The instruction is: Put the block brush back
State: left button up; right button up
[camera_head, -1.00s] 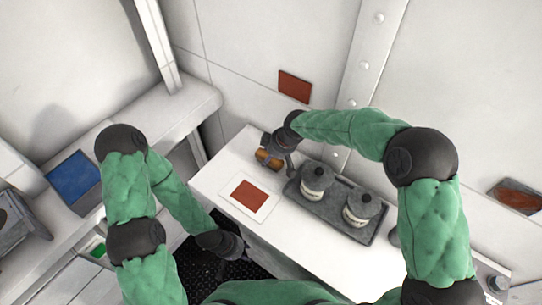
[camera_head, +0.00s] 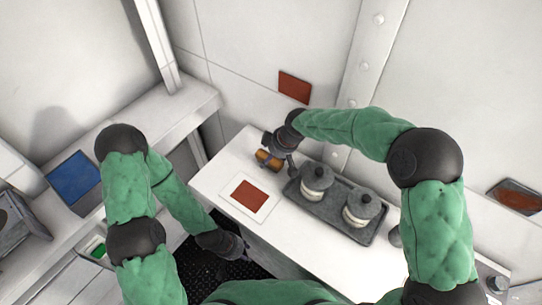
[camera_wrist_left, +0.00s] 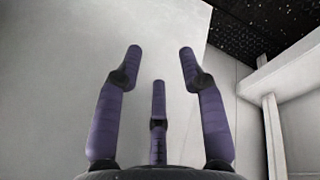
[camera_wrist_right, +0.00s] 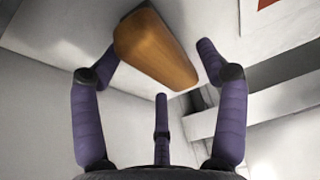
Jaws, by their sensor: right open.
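The block brush (camera_head: 267,161), an orange-brown wooden block, is on the white counter near its back left end. It also shows large in the right wrist view (camera_wrist_right: 155,50), lying between the spread fingers. My right gripper (camera_wrist_right: 158,72) is open around it; I cannot tell whether any finger touches it. In the head view my right gripper (camera_head: 281,156) is just above and beside the brush and hides part of it. My left gripper (camera_wrist_left: 160,62) is open and empty, low in front of the counter, and also shows in the head view (camera_head: 240,250).
A white sheet with a red-brown square (camera_head: 249,196) lies on the counter (camera_head: 218,172) in front of the brush. A grey tray (camera_head: 335,222) with two lidded pots stands to the right. A red-brown panel (camera_head: 295,86) is on the wall behind. A blue panel (camera_head: 73,178) lies at left.

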jog(key=p+v, duration=0.1)
jog(key=v, duration=1)
jog(key=shift+p, duration=0.4)
